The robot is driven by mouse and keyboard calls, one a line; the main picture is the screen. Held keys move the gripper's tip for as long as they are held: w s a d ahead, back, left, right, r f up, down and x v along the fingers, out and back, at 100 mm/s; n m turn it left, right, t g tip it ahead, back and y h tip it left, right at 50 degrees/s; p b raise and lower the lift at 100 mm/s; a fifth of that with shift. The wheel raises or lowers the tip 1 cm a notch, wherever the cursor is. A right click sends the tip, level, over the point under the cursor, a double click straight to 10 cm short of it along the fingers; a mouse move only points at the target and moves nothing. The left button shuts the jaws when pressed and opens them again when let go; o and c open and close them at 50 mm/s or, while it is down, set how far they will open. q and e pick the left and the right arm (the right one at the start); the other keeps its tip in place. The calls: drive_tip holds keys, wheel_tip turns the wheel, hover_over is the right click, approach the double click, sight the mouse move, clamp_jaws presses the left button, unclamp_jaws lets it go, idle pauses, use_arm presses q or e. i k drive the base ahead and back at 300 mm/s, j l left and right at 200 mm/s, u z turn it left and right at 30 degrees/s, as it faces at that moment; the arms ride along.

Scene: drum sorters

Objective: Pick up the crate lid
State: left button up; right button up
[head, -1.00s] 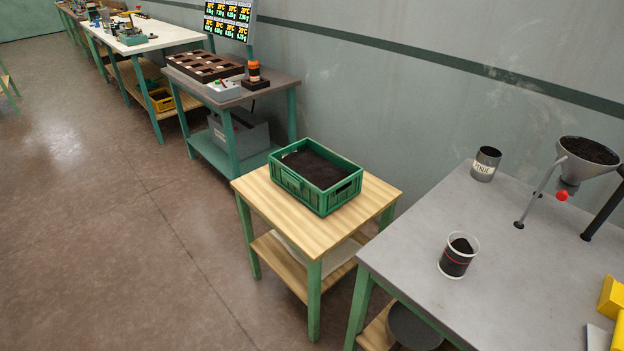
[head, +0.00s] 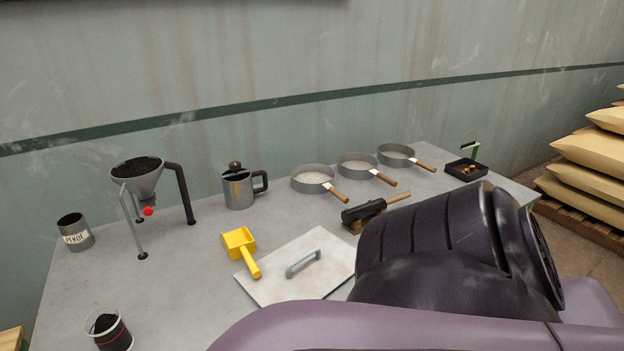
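The lid (head: 285,283) is a flat, pale grey square plate with a grey bar handle (head: 303,264) on top. It lies flat on the grey table, front of centre in the head view. My purple and dark arm covers the lower right of the view and hides the lid's right corner. Neither gripper shows. The green crate is out of view now; a second earlier it stood on a small wooden table to the left.
On the grey table (head: 190,290), a yellow scoop (head: 239,243) lies against the lid's left side. A funnel on a stand (head: 140,178), metal pot (head: 238,188), several sieves (head: 312,180), a mallet (head: 364,212), a PEKOE tin (head: 75,232) and a dark-filled cup (head: 108,330) stand around.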

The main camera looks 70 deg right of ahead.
sight(311, 266)
drive_tip(key=z, duration=2.2)
